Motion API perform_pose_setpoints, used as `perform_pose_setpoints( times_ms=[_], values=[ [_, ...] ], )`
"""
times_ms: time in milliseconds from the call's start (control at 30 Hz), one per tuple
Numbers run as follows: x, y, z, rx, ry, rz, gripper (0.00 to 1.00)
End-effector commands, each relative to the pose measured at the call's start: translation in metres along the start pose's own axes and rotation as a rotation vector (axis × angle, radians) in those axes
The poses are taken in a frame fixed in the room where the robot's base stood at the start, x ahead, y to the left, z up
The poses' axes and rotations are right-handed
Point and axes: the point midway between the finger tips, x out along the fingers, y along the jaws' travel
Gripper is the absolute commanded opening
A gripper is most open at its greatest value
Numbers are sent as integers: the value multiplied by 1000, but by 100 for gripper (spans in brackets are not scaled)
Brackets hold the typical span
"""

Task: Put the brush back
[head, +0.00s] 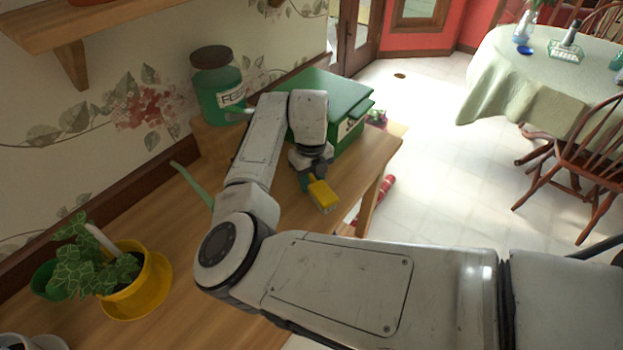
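The brush (323,196) has a yellow head with pale bristles along its lower edge and a bit of green at its upper end. It shows over the wooden bench, close to the right front edge. My gripper (308,178) is at the upper end of the brush and appears shut on it. The fingers are small and partly hidden, and the rest of the handle cannot be seen. I cannot tell whether the brush head touches the bench.
A green lidded box (337,100) and a green jar (217,86) stand behind my arm. A potted ivy (142,293) in a yellow pot is at lower left. A thin green object (190,182) shows left of my arm.

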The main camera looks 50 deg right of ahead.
Motion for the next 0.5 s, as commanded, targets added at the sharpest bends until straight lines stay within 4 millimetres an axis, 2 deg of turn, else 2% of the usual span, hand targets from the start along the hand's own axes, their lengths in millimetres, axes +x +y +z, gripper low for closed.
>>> perform_pose_setpoints(
  times_ms=[33, 200, 500],
  values=[
    [0, 0, 0, 0, 0, 0, 38],
    [0, 0, 0, 0, 0, 0, 54],
    [-5, 0, 0, 0, -1, 1, 54]
  ],
)
